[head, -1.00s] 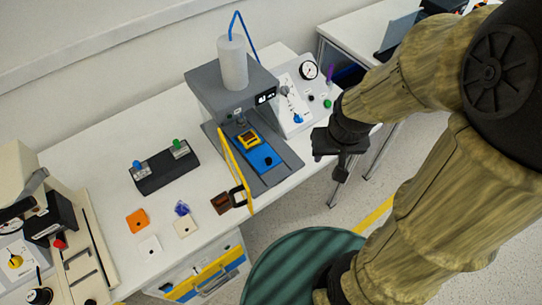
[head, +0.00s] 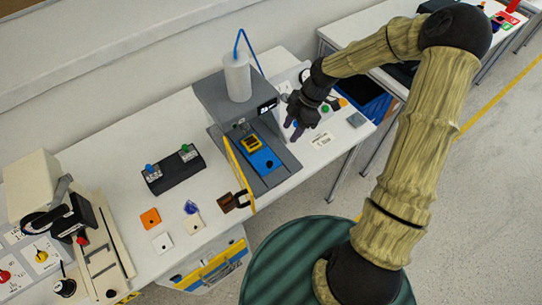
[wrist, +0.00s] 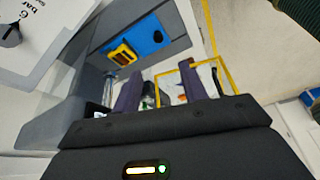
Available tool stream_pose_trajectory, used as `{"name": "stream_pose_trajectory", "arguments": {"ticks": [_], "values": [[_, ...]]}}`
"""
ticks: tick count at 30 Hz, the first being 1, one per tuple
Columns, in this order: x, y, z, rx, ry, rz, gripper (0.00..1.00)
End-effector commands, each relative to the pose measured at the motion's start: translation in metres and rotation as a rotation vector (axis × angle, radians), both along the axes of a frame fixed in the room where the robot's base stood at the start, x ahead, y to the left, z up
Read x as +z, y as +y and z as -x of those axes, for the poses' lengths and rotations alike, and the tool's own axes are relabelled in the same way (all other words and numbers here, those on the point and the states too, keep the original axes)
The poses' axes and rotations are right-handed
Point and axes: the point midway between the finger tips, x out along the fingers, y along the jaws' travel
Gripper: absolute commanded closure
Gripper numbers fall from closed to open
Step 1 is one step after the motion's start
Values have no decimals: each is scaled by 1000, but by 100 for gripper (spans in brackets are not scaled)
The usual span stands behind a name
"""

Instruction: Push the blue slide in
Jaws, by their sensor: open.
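The blue slide (head: 263,157) lies on the grey base of the grey machine (head: 222,100), in front of its opening, with a yellow and dark block (head: 252,143) at its inner end. The slide also shows in the wrist view (wrist: 150,36), with the yellow block (wrist: 122,52) beside it. A yellow-framed door (head: 241,176) with a dark handle stands swung open at the left of the base. My gripper (head: 296,131) is open and empty, to the right of the slide and apart from it. In the wrist view its two fingers (wrist: 160,92) point toward the machine and the door frame.
A dark box with green and blue switches (head: 172,170) stands left of the machine. Orange, white and cream tiles (head: 151,218) lie on the white table. A white cylinder with a blue hose (head: 237,76) tops the machine. A beige device (head: 75,225) stands at far left.

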Motion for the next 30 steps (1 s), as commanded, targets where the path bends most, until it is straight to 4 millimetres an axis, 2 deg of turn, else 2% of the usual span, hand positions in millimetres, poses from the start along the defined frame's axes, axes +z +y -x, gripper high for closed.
{"name": "stream_pose_trajectory", "arguments": {"ticks": [12, 17, 30], "values": [[0, 2, -4, 43, -15, -23, 57], [-8, 6, -2, 44, -12, -23, 57], [-74, 32, 8, 44, -10, -23, 57]]}}
